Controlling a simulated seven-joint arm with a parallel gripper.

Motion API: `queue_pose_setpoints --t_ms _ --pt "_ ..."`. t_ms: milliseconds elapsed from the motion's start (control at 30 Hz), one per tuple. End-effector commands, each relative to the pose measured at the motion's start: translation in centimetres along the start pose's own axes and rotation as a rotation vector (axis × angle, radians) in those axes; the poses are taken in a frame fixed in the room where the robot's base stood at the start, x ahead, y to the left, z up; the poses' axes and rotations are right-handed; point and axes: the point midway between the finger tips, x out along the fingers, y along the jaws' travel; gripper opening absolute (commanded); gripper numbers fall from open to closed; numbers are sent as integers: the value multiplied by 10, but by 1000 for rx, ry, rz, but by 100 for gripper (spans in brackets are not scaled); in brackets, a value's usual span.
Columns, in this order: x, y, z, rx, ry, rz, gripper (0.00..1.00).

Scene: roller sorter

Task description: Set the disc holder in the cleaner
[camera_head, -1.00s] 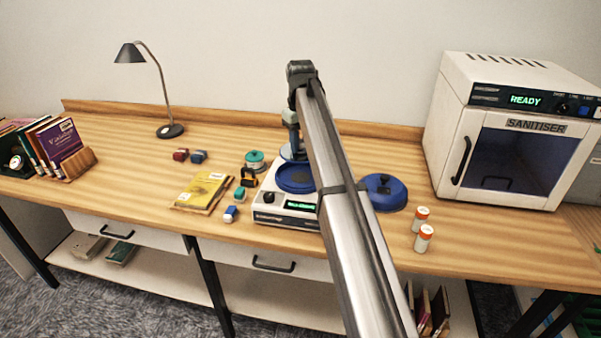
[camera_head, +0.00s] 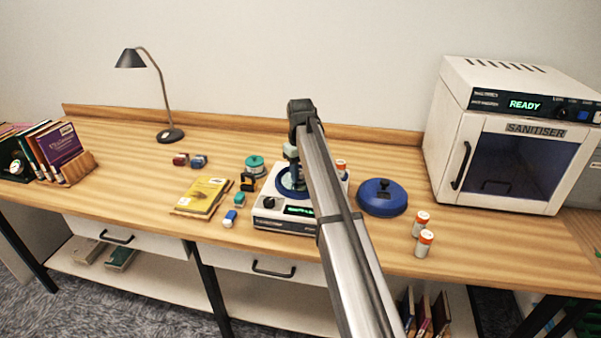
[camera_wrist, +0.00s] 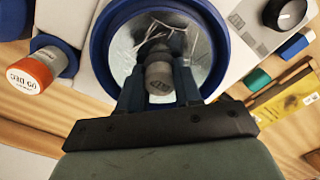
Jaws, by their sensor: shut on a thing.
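The cleaner (camera_head: 262,214) is a white box with a round blue-rimmed bowl on top, a black knob and a lit green display. It stands on the bench at centre. The blue bowl rim also shows in the wrist view (camera_wrist: 98,62). My gripper (camera_wrist: 160,88) is shut on the grey stem of the disc holder (camera_wrist: 158,72), and its fingers are over the bowl. The holder's lower part is inside the bowl opening; whether it touches the bottom cannot be told. The blue lid (camera_head: 382,197) lies on the bench right of the cleaner.
A bottle with an orange cap stands close beside the cleaner (camera_wrist: 40,70). Small coloured items and a yellow book (camera_head: 203,194) lie left. A sanitiser (camera_head: 510,140) stands at the right. My arm hides part of the cleaner.

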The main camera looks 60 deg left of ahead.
Motion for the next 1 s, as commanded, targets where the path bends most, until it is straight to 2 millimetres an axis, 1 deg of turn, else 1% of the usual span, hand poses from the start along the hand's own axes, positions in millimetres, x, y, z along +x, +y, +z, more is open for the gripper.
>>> queue_pose_setpoints --t_ms 167,200,433,667,767,867,967,1000 --pt "3 0 0 0 0 0 3" --pt "3 0 0 0 0 0 37" --pt "3 0 0 0 0 0 59" --pt "2 0 0 0 0 0 59" --pt "-2 0 0 0 0 0 59" --pt "-11 0 -1 0 0 0 59" --pt "-27 0 -1 0 1 1 59" --pt "-35 0 -1 0 2 1 59"
